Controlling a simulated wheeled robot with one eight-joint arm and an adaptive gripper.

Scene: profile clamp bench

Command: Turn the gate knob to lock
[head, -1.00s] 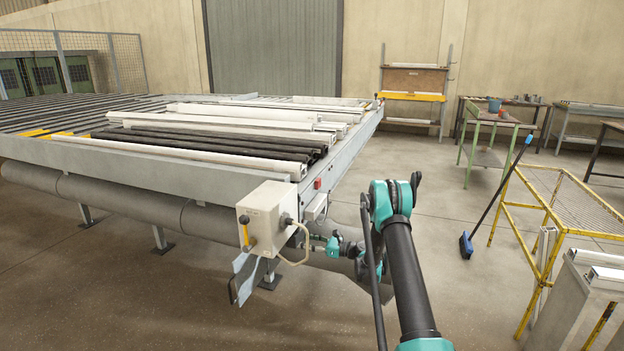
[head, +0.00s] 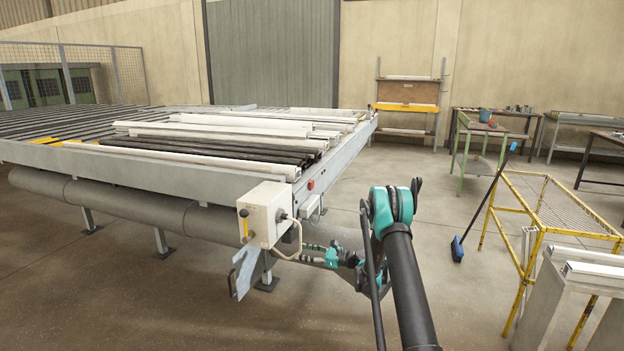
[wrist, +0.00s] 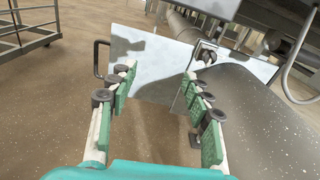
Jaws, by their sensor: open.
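A grey metal gate plate (head: 248,272) hangs below the control box at the table's near corner. In the wrist view the plate (wrist: 150,75) stands upright ahead of my gripper, with a black bar handle (wrist: 97,60) at its left edge. A small dark knob-like fitting (wrist: 207,53) sits near its upper right; it looks like the gate knob, but its turn position cannot be read. My gripper (wrist: 160,76) is open and empty, its fingers pointing at the plate, with the knob above and right of the right fingertip. In the head view my gripper (head: 312,252) is right of the plate.
A pale control box (head: 266,213) with a yellow lever and a looping cable is above the plate. A thick grey roller (head: 110,200) runs under the profile table (head: 335,165).

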